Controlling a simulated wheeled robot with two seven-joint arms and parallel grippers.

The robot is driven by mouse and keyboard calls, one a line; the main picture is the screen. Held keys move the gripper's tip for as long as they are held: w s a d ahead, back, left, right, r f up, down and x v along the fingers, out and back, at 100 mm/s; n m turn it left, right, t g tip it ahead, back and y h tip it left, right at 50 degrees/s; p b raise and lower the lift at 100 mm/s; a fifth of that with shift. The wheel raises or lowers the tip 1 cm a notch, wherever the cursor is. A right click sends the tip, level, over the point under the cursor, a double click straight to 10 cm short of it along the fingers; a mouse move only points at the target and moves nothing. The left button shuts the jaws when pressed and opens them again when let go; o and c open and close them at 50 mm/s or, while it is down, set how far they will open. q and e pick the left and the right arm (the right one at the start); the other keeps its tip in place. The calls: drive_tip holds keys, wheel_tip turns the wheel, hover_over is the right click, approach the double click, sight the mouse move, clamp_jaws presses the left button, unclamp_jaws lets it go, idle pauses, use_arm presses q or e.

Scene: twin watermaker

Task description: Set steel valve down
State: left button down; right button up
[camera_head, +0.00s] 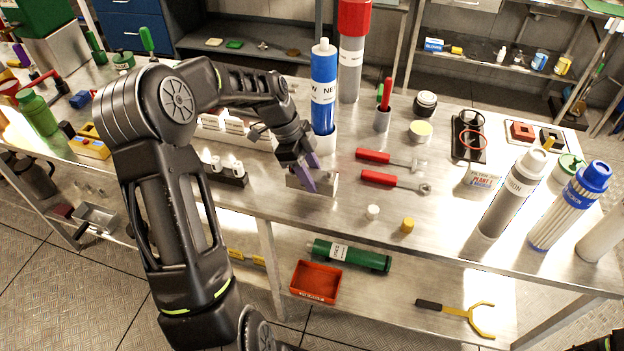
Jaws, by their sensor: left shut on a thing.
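My left gripper (308,176), with purple fingertips, reaches down over the workbench (345,215) near its front edge. It is shut on a grey metal piece (326,186), which I take to be the steel valve. The fingers and wrist hide part of it. The piece is at or just above the bench top; I cannot tell whether it touches.
A blue filter cartridge (324,90) stands just behind the gripper. Red-handled tools (378,178) lie to the right, with a white cap (373,212) and a yellow cap (407,225) in front. A black block (228,174) sits to the left. Tall cartridges (513,195) stand at right.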

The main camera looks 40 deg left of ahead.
use_arm(q)
drive_tip(key=shift+f, duration=1.05)
drive_tip(key=c, duration=0.9)
unclamp_jaws()
drive_tip(key=shift+f, duration=0.1)
drive_tip(key=shift+r, duration=0.2)
drive_tip(key=shift+a+r, duration=0.2)
drive_tip(key=b+v, duration=0.2)
drive_tip(key=v, duration=0.9)
drive_tip(key=shift+s+r, duration=0.1)
drive_tip(key=shift+r, duration=0.1)
